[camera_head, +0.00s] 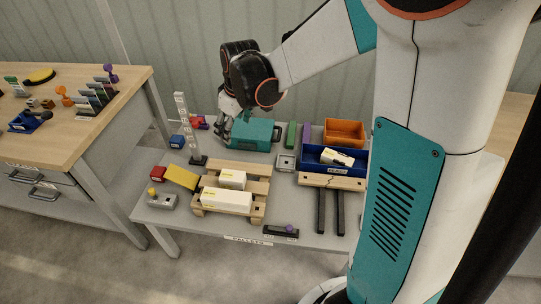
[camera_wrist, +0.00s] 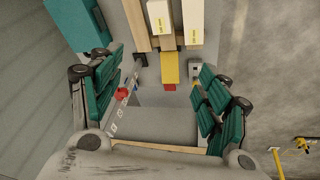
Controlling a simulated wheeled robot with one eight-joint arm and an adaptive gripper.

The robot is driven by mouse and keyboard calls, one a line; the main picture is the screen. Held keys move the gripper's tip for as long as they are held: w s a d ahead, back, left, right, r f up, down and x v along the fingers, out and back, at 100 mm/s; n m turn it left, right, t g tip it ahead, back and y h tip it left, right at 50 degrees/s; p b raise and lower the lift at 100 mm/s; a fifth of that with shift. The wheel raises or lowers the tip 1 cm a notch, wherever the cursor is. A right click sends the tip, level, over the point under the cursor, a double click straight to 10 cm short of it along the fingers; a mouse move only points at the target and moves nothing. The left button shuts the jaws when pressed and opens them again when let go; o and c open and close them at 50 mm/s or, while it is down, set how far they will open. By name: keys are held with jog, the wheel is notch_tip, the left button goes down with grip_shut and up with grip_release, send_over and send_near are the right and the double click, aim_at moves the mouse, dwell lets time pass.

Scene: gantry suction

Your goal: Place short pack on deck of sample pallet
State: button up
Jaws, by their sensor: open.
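A wooden pallet (camera_head: 255,187) stands on the grey table and carries two white packs with yellow marks. The shorter pack (camera_head: 232,180) lies on the far side and a longer pack (camera_head: 226,198) on the near side. A third small white pack (camera_head: 338,157) lies in a blue bin (camera_head: 318,166). My gripper (camera_head: 232,112) is up behind the pallet, beside a teal case, apart from the packs. In the wrist view its jaws (camera_wrist: 163,88) are open with nothing between them; the shorter pack (camera_wrist: 159,18) and longer pack (camera_wrist: 193,22) show at the top, cut off.
The teal case (camera_head: 252,133) stands behind the pallet. A white post (camera_head: 184,125) rises on the left. An orange bin (camera_head: 344,132) stands behind the blue bin. My arm link hides the table's right side.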

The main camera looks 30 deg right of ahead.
jog(key=s+r+m+t, duration=0.2)
jog(key=s+r+m, duration=0.1)
jog(key=s, duration=0.9)
jog(key=s+r+m+t, duration=0.1)
jog(key=s+r+m, duration=0.2)
jog(key=s+r, duration=0.3)
jog(key=s, duration=0.5)
jog(key=shift+s+t+h, duration=0.3)
jog(key=shift+s+t, duration=0.1)
jog(key=shift+a+r, duration=0.1)
